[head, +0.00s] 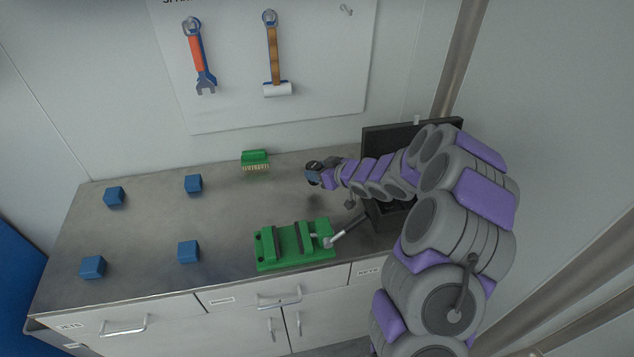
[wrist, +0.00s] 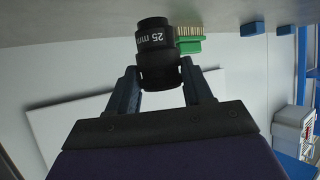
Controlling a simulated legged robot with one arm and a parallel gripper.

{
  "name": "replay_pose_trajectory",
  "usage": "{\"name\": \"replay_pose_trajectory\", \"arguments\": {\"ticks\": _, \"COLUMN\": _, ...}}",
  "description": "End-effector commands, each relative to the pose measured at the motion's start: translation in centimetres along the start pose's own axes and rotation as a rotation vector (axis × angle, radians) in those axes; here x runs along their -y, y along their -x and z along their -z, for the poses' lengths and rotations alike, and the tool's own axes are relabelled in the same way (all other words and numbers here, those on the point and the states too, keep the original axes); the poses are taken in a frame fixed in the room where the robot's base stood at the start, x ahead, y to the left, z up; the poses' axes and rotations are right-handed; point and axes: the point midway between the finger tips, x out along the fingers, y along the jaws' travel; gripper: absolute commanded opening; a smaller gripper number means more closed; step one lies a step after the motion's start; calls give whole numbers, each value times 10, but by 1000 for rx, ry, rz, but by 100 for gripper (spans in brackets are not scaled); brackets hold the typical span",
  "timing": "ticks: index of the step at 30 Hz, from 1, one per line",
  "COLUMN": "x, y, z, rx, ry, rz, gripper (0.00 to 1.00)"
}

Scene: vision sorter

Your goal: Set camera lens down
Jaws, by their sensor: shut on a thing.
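The camera lens (wrist: 156,45) is a black cylinder with "25 mm" in white print. It fills the upper middle of the wrist view. My gripper (wrist: 160,85) is shut on it, one finger on each side. In the head view, my gripper (head: 316,175) is above the metal bench (head: 225,225), towards the back right, with the dark lens (head: 314,166) at its tip. A faint shadow lies on the bench below, and the lens looks held above the surface, though the exact gap is hard to tell.
A green brush (head: 255,158) stands at the back, left of my gripper. A green vise (head: 295,245) with a metal handle is at the front. Several blue blocks (head: 189,251) sit on the left. A black open case (head: 375,140) is partly behind my arm. Mid-bench is clear.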

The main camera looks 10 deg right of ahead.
Motion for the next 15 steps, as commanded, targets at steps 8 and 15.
{"name": "replay_pose_trajectory", "arguments": {"ticks": 8, "x": 0, "y": -18, "z": -33, "rx": 2, "ry": -2, "rz": 0, "gripper": 12}}
{"name": "replay_pose_trajectory", "arguments": {"ticks": 15, "x": 1, "y": -18, "z": -32, "rx": 2, "ry": 0, "rz": -1, "gripper": 12}}
